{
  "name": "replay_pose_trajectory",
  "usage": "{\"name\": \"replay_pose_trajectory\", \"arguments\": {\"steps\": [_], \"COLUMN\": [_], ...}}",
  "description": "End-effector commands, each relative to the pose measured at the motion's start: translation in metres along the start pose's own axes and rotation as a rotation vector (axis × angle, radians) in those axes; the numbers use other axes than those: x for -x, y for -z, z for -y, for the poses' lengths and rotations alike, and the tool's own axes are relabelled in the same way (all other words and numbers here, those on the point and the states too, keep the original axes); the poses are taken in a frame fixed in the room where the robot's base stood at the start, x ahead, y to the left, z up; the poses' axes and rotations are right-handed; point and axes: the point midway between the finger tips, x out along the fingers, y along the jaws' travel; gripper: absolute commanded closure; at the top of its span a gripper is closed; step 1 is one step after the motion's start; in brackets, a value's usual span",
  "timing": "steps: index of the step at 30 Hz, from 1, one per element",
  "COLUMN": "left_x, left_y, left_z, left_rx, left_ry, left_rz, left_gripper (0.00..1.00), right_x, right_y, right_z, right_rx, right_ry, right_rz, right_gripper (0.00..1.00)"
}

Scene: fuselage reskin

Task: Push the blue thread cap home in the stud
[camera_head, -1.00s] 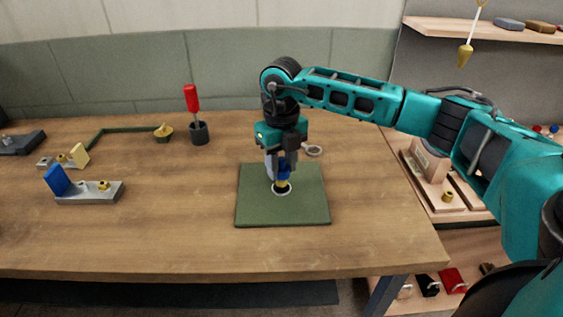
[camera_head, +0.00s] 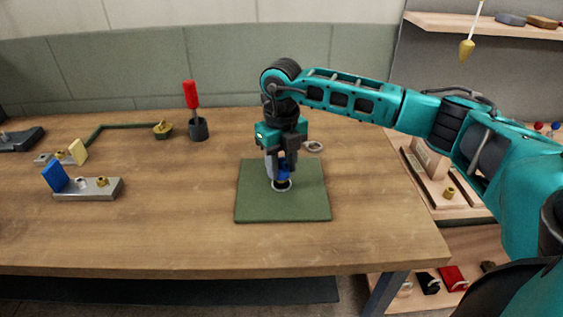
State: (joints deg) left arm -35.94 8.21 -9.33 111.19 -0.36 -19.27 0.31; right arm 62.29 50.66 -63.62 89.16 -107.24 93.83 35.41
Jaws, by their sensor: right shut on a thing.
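The blue thread cap (camera_head: 283,174) is between the fingers of my right gripper (camera_head: 281,170), which points straight down. My right gripper is shut on the cap. The cap sits upright at the stud (camera_head: 282,186), a dark and brass-coloured piece in a pale ring on the green mat (camera_head: 305,206). The fingers hide part of the cap, and I cannot tell how deep it is in the stud. My left gripper is not in view.
A grey block with a blue plate (camera_head: 56,177) and a brass fitting stands at the left. A red-handled tool (camera_head: 191,95) stands in a dark cup (camera_head: 198,129). A grey ring (camera_head: 313,146) lies behind the mat. The table front is clear.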

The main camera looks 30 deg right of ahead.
Motion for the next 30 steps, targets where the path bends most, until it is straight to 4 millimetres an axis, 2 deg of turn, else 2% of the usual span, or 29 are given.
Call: {"name": "replay_pose_trajectory", "arguments": {"steps": [17, 18, 27, 30], "left_x": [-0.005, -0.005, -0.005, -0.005], "left_y": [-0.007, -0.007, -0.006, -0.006], "left_z": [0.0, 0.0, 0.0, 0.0], "left_rx": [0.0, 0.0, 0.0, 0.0], "left_ry": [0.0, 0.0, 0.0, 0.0], "left_rz": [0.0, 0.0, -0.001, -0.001], "left_gripper": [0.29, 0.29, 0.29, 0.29], "right_x": [-0.013, -0.012, -0.012, -0.012], "right_y": [0.0, 0.0, 0.0, 0.0], "right_z": [0.0, 0.0, 0.0, 0.0], "right_rx": [0.0, 0.0, 0.0, 0.0], "right_ry": [0.0, 0.0, 0.0, 0.0], "right_rz": [0.0, 0.0, 0.0, 0.0], "right_gripper": [0.94, 0.61, 0.33, 0.33]}}
